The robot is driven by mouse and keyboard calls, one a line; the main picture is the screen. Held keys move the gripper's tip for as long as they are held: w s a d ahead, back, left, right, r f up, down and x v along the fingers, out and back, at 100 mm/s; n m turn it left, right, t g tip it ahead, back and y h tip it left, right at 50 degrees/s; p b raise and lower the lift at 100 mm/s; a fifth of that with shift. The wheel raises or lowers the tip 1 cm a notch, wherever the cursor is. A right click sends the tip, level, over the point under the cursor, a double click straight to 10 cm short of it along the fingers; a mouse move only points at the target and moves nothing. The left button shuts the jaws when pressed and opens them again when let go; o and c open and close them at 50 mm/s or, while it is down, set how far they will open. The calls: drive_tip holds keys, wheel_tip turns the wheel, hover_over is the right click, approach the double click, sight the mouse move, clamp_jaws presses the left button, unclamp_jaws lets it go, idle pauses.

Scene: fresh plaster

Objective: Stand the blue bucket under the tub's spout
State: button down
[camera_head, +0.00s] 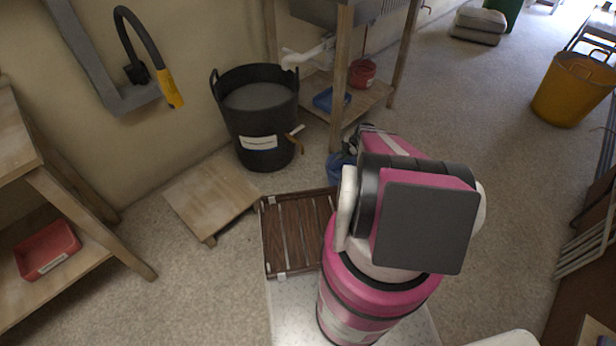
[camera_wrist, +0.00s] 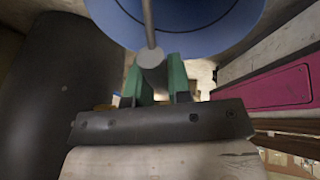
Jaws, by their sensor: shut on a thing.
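The black tub (camera_head: 262,112) stands on the floor against the wall with a white label and grey contents. Its spout (camera_head: 294,133), with a small yellowish-brown tip, sticks out at the right front. The blue bucket (camera_head: 339,169) is mostly hidden behind my arm in the head view, right of the tub and apart from it. In the wrist view the bucket (camera_wrist: 190,28) fills the top. My gripper (camera_wrist: 155,78) is shut on the bucket's handle, at its grey grip. The tub's dark wall (camera_wrist: 55,85) is at the left there. The bucket's base is hidden.
A low wooden platform (camera_head: 210,190) lies in front of the tub. A wooden sink stand with a red bucket (camera_head: 362,74) and blue tray (camera_head: 331,100) is behind the blue bucket. A yellow tub (camera_head: 570,92) stands far right; floor before it is open.

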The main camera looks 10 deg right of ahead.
drive_tip(key=w+a+f, duration=0.1)
drive_tip(key=a, duration=0.7)
drive_tip(key=w+a+f, duration=0.2)
drive_tip(key=a, duration=0.7)
drive_tip(key=shift+w+f, duration=0.2)
drive_tip(key=shift+w, duration=0.05)
drive_tip(key=shift+f, duration=0.1)
drive_tip(key=c, duration=1.3)
unclamp_jaws()
drive_tip(key=shift+c, duration=0.2)
